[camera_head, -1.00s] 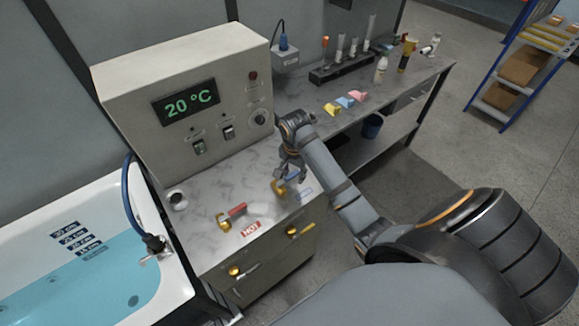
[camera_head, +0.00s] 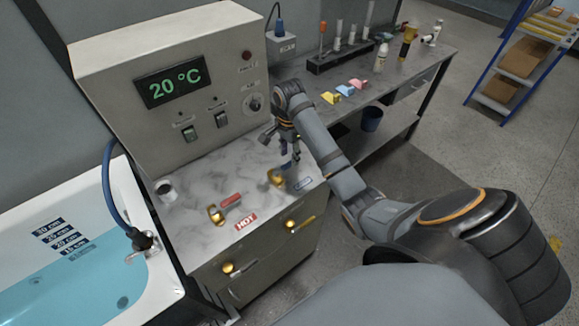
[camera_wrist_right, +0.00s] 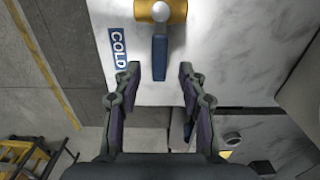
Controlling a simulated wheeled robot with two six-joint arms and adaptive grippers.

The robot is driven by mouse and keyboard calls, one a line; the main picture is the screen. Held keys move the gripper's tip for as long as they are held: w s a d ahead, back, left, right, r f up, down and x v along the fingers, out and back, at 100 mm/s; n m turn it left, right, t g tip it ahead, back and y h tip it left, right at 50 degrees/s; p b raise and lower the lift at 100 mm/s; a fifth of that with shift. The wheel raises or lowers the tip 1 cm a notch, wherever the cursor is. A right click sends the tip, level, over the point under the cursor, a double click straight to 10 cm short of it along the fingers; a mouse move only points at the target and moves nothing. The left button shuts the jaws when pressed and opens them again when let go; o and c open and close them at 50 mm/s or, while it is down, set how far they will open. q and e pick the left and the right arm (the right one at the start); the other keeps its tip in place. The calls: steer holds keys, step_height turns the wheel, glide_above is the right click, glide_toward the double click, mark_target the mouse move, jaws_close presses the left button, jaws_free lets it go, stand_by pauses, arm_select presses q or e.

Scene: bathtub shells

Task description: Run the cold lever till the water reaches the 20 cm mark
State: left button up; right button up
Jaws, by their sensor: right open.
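The cold lever is a brass valve (camera_head: 276,178) with a blue handle (camera_wrist_right: 160,58), beside a blue COLD label (camera_wrist_right: 118,47) on the marbled counter. My right gripper (camera_head: 291,154) is open just above and behind the valve. In the right wrist view its fingertips (camera_wrist_right: 160,76) stand on either side of the handle's end, with gaps showing on both sides. The tub (camera_head: 95,195) holds blue water (camera_head: 100,285). Its surface is near the lower depth labels (camera_head: 64,240); the exact mark is hard to read. My left gripper is not in view.
The hot lever (camera_head: 230,200), red-handled, stands left of the cold one by a HOT label (camera_head: 245,221). A control box (camera_head: 170,95) reading 20 °C rises behind. Coloured blocks (camera_head: 344,91) lie on the bench behind my arm.

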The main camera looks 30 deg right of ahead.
mark_target(285, 167)
steer(key=shift+f+p, duration=0.5)
steer(key=shift+f, duration=0.85)
jaws_close()
